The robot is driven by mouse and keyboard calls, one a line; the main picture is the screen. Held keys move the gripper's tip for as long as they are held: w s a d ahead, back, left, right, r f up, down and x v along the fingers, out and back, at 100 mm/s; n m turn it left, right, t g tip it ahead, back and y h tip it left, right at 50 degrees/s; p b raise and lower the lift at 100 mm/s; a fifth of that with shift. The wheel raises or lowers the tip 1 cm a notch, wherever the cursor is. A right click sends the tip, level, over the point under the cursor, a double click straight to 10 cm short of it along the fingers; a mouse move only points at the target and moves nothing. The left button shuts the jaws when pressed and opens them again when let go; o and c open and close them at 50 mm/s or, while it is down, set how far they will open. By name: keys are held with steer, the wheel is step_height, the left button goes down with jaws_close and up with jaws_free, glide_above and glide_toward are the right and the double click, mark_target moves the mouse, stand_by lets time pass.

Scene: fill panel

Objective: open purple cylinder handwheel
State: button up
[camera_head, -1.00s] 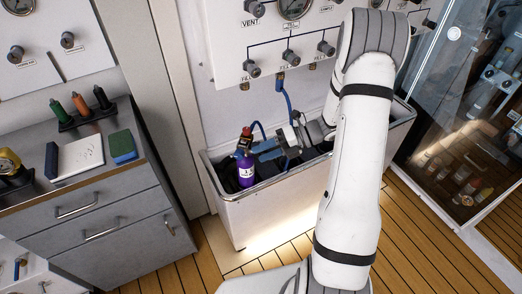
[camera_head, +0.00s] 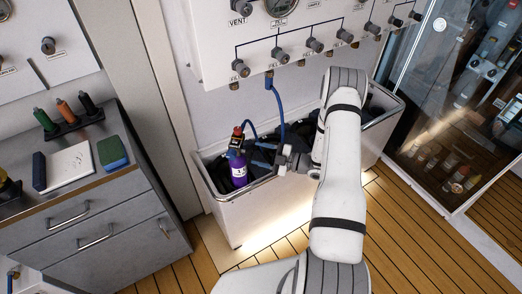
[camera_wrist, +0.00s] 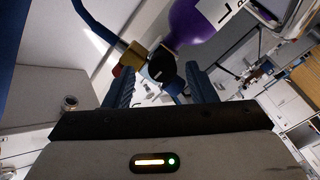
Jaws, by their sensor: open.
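The purple cylinder (camera_head: 239,172) stands upright at the left end of the white trough, with a white label and a brass and red valve top (camera_head: 237,139). It also shows in the wrist view (camera_wrist: 196,22), at the top. A round black knob, apparently its handwheel (camera_wrist: 162,66), faces the wrist camera on the valve. My gripper (camera_head: 256,155) is just right of the valve, pointing left at it. In the wrist view, its blue fingers are open, one on each side of the knob, with gaps visible. Whether the fingertips reach past the knob is unclear.
A blue hose (camera_head: 281,112) runs from the wall panel (camera_head: 300,30) down to the cylinder's valve. A grey cabinet (camera_head: 100,215) with small items stands left. A glass-fronted cabinet (camera_head: 450,120) stands right.

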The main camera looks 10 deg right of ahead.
mark_target(249, 152)
steer(key=x, duration=0.2)
steer(key=shift+w+a, duration=0.15)
steer(key=shift+a, duration=0.2)
